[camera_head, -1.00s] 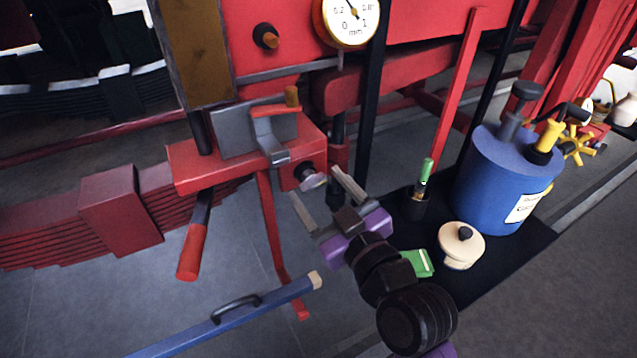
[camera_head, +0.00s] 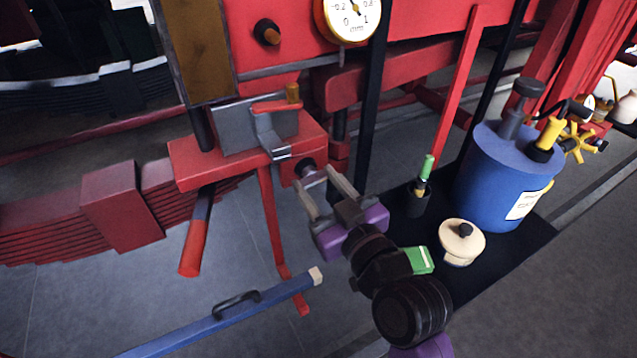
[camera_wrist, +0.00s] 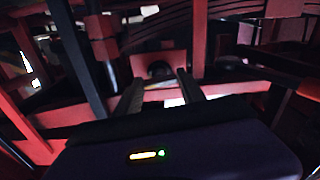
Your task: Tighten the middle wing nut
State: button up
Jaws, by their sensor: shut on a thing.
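The wing nut (camera_head: 309,173) is a small grey and dark fitting on the end face of the red block (camera_head: 232,168). My gripper (camera_head: 318,180) reaches it from the front right, with one finger on each side of it, and is shut on it. The fingers hide much of the nut, so the angle of its wings cannot be told. In the wrist view, the two fingers (camera_wrist: 158,88) point at a dark round shape (camera_wrist: 160,71) on a red part.
A red-handled lever (camera_head: 195,240) hangs below the block. A blue bar (camera_head: 235,318) lies lower left. A black mat (camera_head: 515,242) at right carries a blue drum (camera_head: 488,190), a cream lidded pot (camera_head: 461,246) and a green-topped tool (camera_head: 425,172). A dial gauge (camera_head: 350,18) is above.

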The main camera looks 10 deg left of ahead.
jog(key=shift+m, duration=0.8)
jog(key=o, duration=1.4)
jog(key=shift+c, duration=0.2)
jog(key=b+v, duration=0.1)
jog(key=v, duration=0.7)
jog(key=shift+b, duration=0.35)
jog(key=shift+w+r, duration=0.1)
jog(key=shift+w, duration=0.05)
